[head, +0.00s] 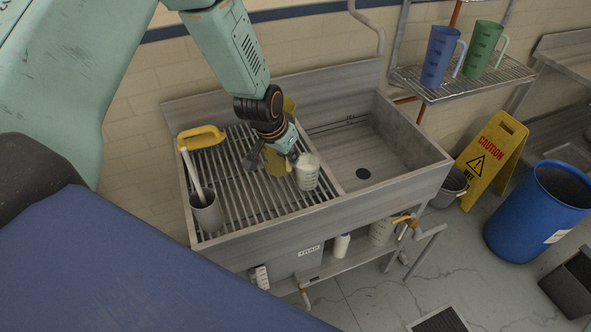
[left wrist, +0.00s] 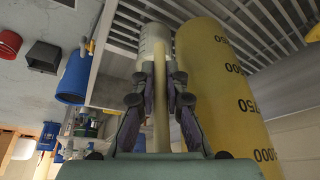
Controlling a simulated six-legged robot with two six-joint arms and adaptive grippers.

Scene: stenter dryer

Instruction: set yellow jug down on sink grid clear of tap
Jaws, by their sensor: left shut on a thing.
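The yellow jug (head: 276,165) is over the slatted sink grid (head: 235,190), mostly hidden behind my left gripper (head: 270,153) and wrist. In the left wrist view the jug (left wrist: 225,85) is large at right, with dark volume marks. My left gripper (left wrist: 160,90) is shut on its slim handle, which runs between the fingers. The jug looks close to upright; whether its base touches the grid I cannot tell. A pale container (head: 307,172) stands on the grid just right of the jug. I cannot make out a tap for certain; a bent grey pipe (head: 368,22) runs down the wall.
The empty basin (head: 365,150) is to the right. Blue (head: 440,55) and green (head: 483,48) jugs stand on a wire shelf. The grid's front middle is bare.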

